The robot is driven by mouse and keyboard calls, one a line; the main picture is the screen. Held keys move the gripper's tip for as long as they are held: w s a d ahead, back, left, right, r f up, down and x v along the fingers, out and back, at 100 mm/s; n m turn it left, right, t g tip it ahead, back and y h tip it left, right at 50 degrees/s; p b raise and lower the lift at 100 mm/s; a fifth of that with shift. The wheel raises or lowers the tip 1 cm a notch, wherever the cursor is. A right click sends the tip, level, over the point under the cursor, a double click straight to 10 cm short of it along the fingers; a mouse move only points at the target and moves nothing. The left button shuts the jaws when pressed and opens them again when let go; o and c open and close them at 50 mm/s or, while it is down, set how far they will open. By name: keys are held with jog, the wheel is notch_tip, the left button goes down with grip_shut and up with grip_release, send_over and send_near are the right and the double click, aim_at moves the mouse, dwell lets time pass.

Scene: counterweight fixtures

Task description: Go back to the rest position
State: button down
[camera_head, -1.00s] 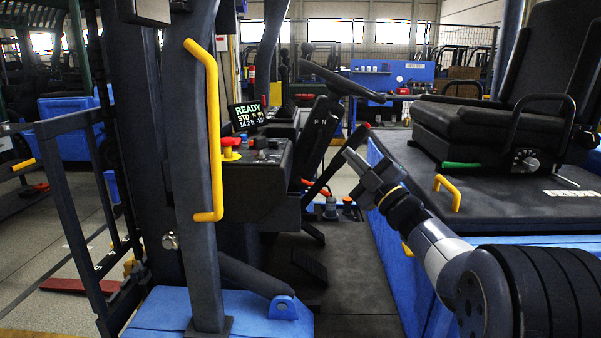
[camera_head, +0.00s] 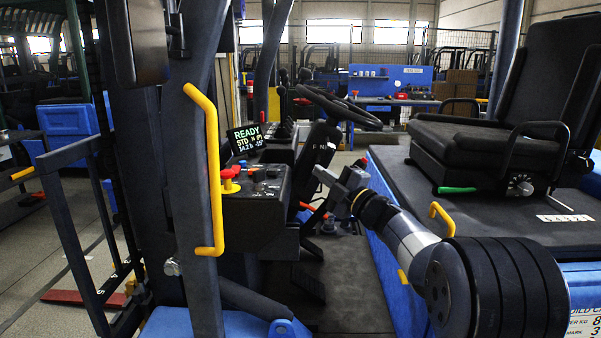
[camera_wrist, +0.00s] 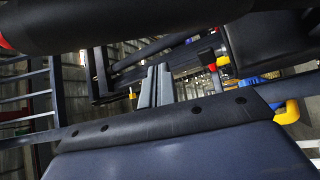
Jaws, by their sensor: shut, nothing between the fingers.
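My gripper (camera_head: 321,176) is at the end of my arm, which reaches in from the lower right of the head view. It is in the air in front of the forklift cab opening, right of the console (camera_head: 262,200) and left of the seat (camera_head: 500,150). In the wrist view, the two grey fingers of my gripper (camera_wrist: 156,82) are close together with nothing between them. It holds nothing.
A yellow grab handle (camera_head: 212,170) stands on the dark pillar at left. The steering wheel (camera_head: 338,106) is behind my gripper. A small yellow handle (camera_head: 441,216) is close beside my arm. A red mushroom button (camera_head: 231,174) sits on the console.

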jog(key=s+a+n+g+p, duration=0.1)
jog(key=a+p, duration=0.1)
jog(key=a, duration=0.3)
jog(key=s+a+r+n+g+h+p, duration=0.1)
jog(key=a+n+p, duration=0.1)
jog(key=a, duration=0.4)
jog(key=shift+r+g+p, duration=0.15)
jog(key=shift+g+p, duration=0.15)
jog(key=shift+p, duration=0.25)
